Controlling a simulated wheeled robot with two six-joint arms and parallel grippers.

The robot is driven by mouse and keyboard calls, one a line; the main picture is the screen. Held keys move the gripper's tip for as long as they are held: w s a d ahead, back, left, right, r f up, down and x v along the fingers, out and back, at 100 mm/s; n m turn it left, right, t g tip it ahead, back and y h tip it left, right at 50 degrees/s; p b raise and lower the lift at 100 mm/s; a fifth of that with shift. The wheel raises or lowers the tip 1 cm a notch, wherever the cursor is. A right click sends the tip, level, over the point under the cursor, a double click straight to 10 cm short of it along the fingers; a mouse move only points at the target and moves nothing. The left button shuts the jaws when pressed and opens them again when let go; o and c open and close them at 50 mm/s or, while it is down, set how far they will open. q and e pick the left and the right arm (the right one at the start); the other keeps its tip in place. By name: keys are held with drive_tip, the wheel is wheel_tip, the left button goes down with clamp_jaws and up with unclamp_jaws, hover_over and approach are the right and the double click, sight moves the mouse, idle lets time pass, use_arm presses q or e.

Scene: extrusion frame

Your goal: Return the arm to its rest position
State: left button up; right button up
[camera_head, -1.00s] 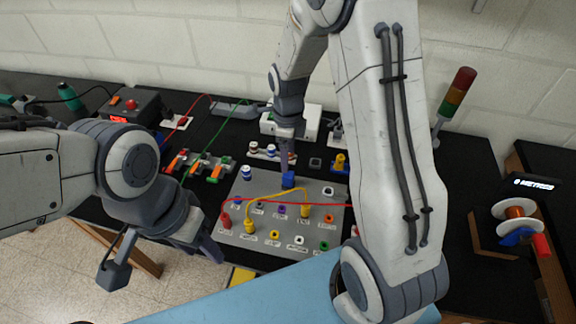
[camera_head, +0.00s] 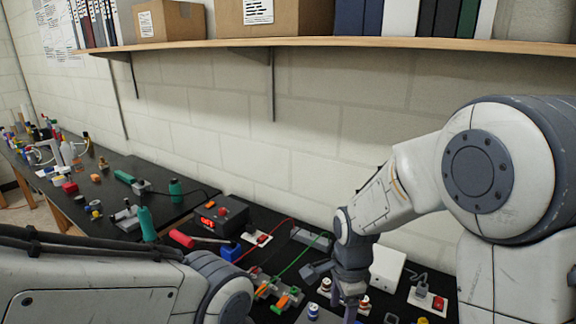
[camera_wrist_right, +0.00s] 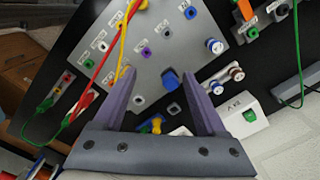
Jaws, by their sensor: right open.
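My right arm comes in from the right in the head view, bent at the elbow. Its gripper (camera_head: 345,300) points down over the black bench. In the right wrist view the gripper (camera_wrist_right: 163,90) is open, with nothing between its fingers. Beyond the fingertips lies the grey socket panel (camera_wrist_right: 150,60), with a blue plug (camera_wrist_right: 170,79) standing on it, apart from the fingers. Red and yellow leads are on the panel. My left forearm crosses the lower left of the head view; its gripper is out of frame.
A wooden shelf (camera_head: 330,43) with boxes and binders runs above the bench. A white device (camera_head: 386,268) stands behind my right gripper.

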drive_tip(key=s+a+r+n+b, duration=0.1)
drive_tip(key=s+a+r+n, duration=0.1)
drive_tip(key=s+n, duration=0.7)
drive_tip(key=s+a+r+n, duration=0.2)
drive_tip(key=s+a+n, duration=0.3)
drive_tip(key=s+n, duration=0.5)
drive_tip(key=n, duration=0.4)
drive_tip(key=shift+r+n+y+b, duration=0.25)
drive_tip(key=shift+n+y+b, duration=0.05)
drive_tip(key=shift+y+b, duration=0.1)
drive_tip(key=shift+w, duration=0.1)
